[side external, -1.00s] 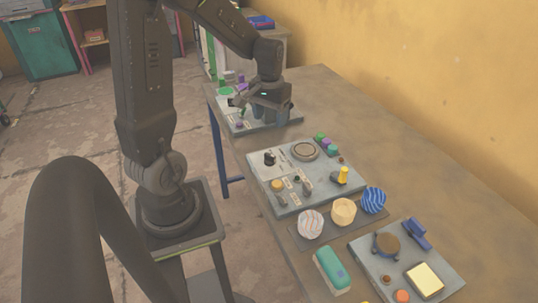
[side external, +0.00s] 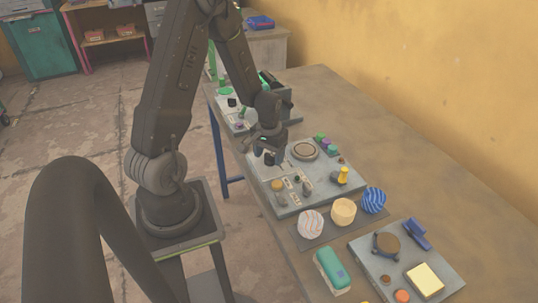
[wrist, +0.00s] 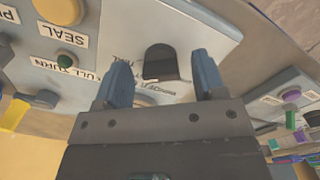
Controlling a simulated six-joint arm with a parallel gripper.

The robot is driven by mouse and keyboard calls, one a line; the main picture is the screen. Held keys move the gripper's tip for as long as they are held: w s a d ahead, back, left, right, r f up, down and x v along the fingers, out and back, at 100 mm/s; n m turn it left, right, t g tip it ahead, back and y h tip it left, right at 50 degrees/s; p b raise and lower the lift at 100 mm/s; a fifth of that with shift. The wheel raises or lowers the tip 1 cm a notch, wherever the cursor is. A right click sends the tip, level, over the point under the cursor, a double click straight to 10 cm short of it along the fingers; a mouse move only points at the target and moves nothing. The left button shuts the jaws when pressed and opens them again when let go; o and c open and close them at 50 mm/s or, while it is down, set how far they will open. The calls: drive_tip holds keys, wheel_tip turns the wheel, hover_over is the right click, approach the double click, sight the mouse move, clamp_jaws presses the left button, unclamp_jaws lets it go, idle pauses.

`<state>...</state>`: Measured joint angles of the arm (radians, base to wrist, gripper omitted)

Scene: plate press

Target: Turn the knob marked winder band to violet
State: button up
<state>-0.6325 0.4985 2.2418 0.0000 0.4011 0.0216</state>
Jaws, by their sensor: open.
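A black knob (wrist: 160,62) with a rounded top stands on the pale grey panel (wrist: 205,35) in the wrist view. Upside-down lettering beside it is partly hidden and too small to read surely. My gripper (wrist: 162,72) is open and empty, with one blue-grey finger on each side of the knob and gaps between. I cannot tell whether the fingertips reach down around it. In the side view my gripper (side external: 268,154) is over the left back corner of the middle panel (side external: 262,182) and mostly hides the knob. No colour marks are legible around it.
The middle panel also bears a round dial (side external: 305,151), a yellow-topped lever (side external: 342,175), a yellow button (side external: 278,186) and small switches. Another panel (side external: 435,270) lies nearer the camera. The table's right side is clear.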

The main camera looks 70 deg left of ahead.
drive_tip(key=shift+f, duration=0.15)
drive_tip(key=c, duration=0.9)
drive_tip(key=shift+n, duration=0.3)
drive_tip(key=n, duration=0.5)
drive_tip(key=shift+w+d, duration=0.1)
drive_tip(key=n, duration=0.5)
drive_tip(key=shift+w, duration=0.1)
idle(0.4)
